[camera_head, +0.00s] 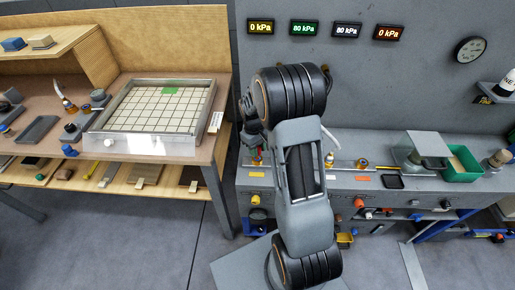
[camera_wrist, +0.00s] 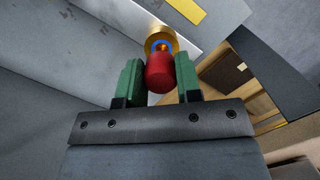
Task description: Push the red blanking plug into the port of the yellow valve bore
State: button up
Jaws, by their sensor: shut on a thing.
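In the wrist view, the red blanking plug (camera_wrist: 160,74) sits between the green fingers of my gripper (camera_wrist: 160,80), which is shut on it. Just beyond the plug is a brass-gold round port (camera_wrist: 153,37) with a blue ring inside, the valve bore beside the yellow label (camera_wrist: 186,13). The plug's far end overlaps the near edge of the port in the picture; I cannot tell whether they touch. In the head view, my gripper (camera_head: 252,128) is over the left end of the grey bench, above the yellow label (camera_head: 257,174). My arm hides part of that area.
Other brass fittings (camera_head: 361,163) stand along the bench to the right, with an orange label (camera_head: 362,179) and a black tray (camera_head: 392,182). A green bin (camera_head: 462,175) is farther right. A wooden bench with a gridded frame (camera_head: 110,140) stands left, across a gap.

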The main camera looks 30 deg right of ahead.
jog(key=shift+f+b, duration=1)
jog(key=shift+f, duration=0.45)
jog(key=o, duration=1.1)
jog(key=shift+r, duration=0.1)
jog(key=r, duration=0.4)
jog(key=w+r, duration=0.1)
jog(key=r, duration=0.4)
jog(key=w+r, duration=0.1)
jog(key=r, duration=0.3)
jog(key=shift+a+r, duration=0.25)
jog(key=shift+r, duration=0.05)
